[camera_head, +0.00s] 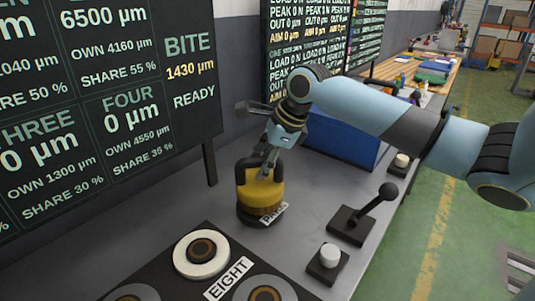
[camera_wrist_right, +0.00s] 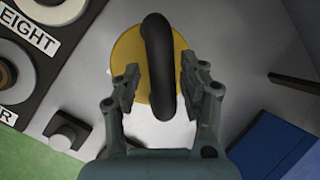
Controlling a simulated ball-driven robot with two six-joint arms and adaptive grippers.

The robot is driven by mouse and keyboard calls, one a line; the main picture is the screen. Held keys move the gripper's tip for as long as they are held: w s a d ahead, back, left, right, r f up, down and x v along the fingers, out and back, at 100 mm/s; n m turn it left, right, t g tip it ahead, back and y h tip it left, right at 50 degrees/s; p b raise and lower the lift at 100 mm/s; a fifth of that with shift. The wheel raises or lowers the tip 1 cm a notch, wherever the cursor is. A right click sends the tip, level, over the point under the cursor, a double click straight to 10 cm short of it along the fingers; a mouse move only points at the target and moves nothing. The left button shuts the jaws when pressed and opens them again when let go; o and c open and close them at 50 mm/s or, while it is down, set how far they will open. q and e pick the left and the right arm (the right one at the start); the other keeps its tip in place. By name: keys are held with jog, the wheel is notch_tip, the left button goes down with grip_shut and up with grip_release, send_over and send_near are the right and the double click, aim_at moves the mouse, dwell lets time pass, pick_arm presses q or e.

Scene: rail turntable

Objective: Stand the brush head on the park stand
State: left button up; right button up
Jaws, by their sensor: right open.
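The brush head (camera_head: 263,190) is a yellow round body with a brown lower band and a black arched handle. It stands upright at the park stand (camera_head: 273,214), whose white PARK label shows at its front; the stand is mostly hidden beneath it. My right gripper (camera_head: 267,161) is directly above the brush head. In the right wrist view, the open fingers of my right gripper (camera_wrist_right: 158,85) are on either side of the black handle, with gaps beside it. The yellow top of the brush head (camera_wrist_right: 130,52) shows below the handle. My left gripper is not in view.
A dark plate with round stations and an EIGHT label (camera_head: 228,278) lies in front. A black lever (camera_head: 365,215) and white button (camera_head: 329,256) stand to the right. A blue box (camera_head: 340,143) is behind. Dark display boards (camera_head: 110,90) rise at the left.

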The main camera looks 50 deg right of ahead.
jog(key=p+v, duration=0.2)
jog(key=v, duration=1)
dwell(0.3)
